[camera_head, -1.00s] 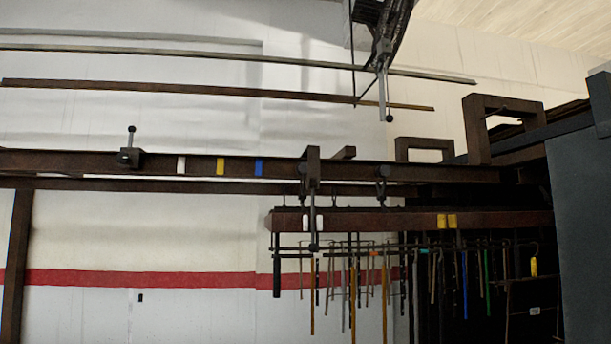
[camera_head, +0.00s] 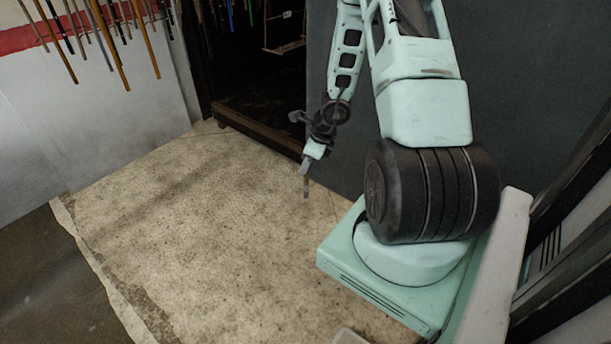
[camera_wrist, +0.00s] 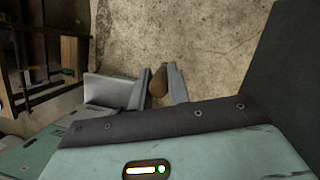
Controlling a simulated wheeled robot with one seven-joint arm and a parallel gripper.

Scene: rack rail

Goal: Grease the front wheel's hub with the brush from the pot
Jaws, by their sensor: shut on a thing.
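My gripper (camera_head: 308,165) hangs over the pale floor, near the middle of the head view. In the wrist view its two fingers (camera_wrist: 160,90) are shut on a brown, rounded piece, which looks like the brush's handle (camera_wrist: 158,82). In the head view the brush (camera_head: 306,187) shows as a short, thin brown piece with a greyish lower end, pointing down from the fingers. Its bristles are too small to make out. I cannot make out the grease pot, the front wheel or its hub in either current view.
Several rods and tools (camera_head: 100,30) hang at the upper left. A dark grey panel (camera_head: 270,85) stands behind my arm, beside a dark opening with a low brown beam (camera_head: 255,130). A pale object's corner (camera_head: 348,337) shows at the bottom edge. The floor (camera_head: 190,220) at left is clear.

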